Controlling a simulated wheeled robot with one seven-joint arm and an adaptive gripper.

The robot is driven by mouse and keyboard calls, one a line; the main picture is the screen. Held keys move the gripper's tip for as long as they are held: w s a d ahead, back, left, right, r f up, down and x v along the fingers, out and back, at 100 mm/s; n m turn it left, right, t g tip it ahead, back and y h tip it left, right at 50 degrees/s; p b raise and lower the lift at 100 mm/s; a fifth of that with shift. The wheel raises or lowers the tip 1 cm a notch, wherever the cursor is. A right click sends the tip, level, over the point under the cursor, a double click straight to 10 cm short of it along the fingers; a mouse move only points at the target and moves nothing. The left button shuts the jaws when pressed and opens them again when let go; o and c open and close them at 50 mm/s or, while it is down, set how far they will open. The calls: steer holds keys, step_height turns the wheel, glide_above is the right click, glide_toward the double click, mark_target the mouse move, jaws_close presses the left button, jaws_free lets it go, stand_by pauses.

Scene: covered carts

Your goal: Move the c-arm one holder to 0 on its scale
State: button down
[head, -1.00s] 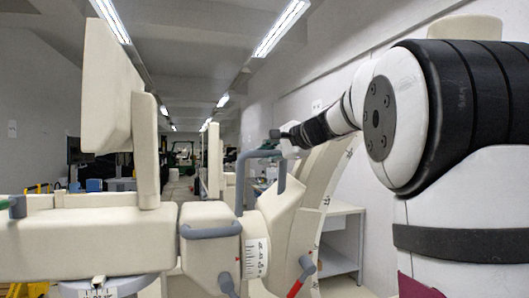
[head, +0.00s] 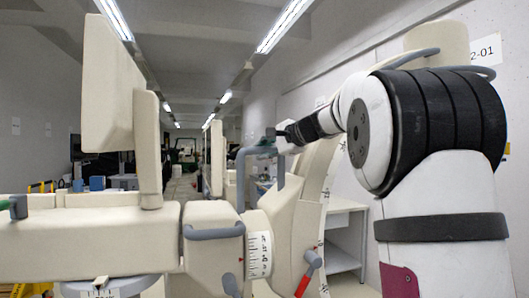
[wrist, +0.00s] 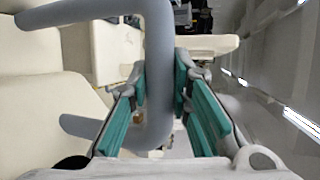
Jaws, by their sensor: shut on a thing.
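The c-arm holder (head: 285,222) is a cream block beside a white ring with a black-marked scale (head: 258,255); the digits are too small to read. A small red mark shows at the left edge of the scale. A grey bent handle (head: 240,178) rises from the holder; it also shows in the wrist view (wrist: 158,60). My gripper (wrist: 165,105) has its green-padded fingers on either side of the handle's bar and is shut on it. In the head view, my gripper (head: 280,138) is at the handle's top.
A cream arm with a grey handle (head: 214,231) lies left of the scale, with an upright cream panel (head: 108,90) above it. A red-tipped lever (head: 308,272) hangs at right. A white table (head: 343,235) stands behind, by the wall.

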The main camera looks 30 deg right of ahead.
steer(key=shift+r, duration=0.2)
steer(key=c, duration=1.5)
jaws_free()
steer(key=shift+s+a, duration=0.1)
steer(key=shift+s, duration=0.05)
steer(key=shift+o, duration=0.3)
steer(key=shift+f, duration=0.1)
steer(key=v, duration=1.2)
